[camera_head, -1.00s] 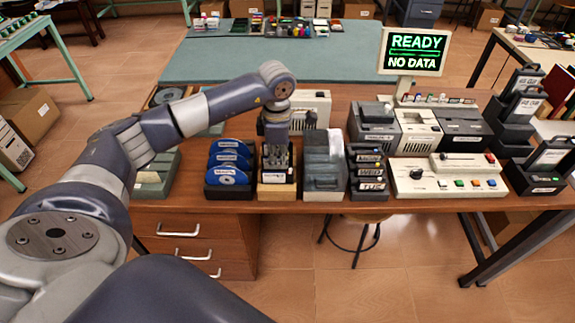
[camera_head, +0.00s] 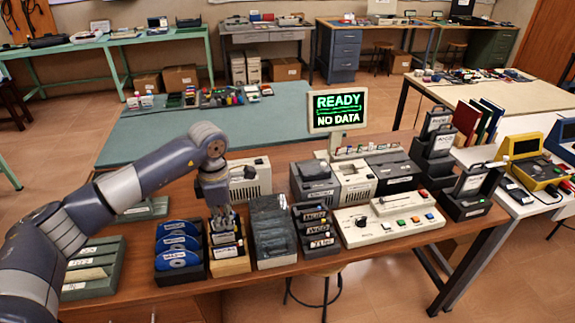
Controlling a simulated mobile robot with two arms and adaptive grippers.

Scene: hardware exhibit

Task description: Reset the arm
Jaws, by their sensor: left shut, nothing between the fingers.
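My left arm (camera_head: 150,180) comes in from the left and bends down at the wrist. My left gripper (camera_head: 222,219) points down over the small wooden box (camera_head: 230,266) on the wooden table (camera_head: 190,208). It is shut and holds nothing. I cannot tell whether its fingertips touch what is in the box. My right gripper is out of view.
Left of the box stands a rack of blue discs (camera_head: 178,245). Right of it are a grey clear-lidded case (camera_head: 272,232), a black labelled rack (camera_head: 315,230) and a white button console (camera_head: 388,218). A sign (camera_head: 337,110) reads "READY NO DATA". The green mat (camera_head: 150,137) has free room.

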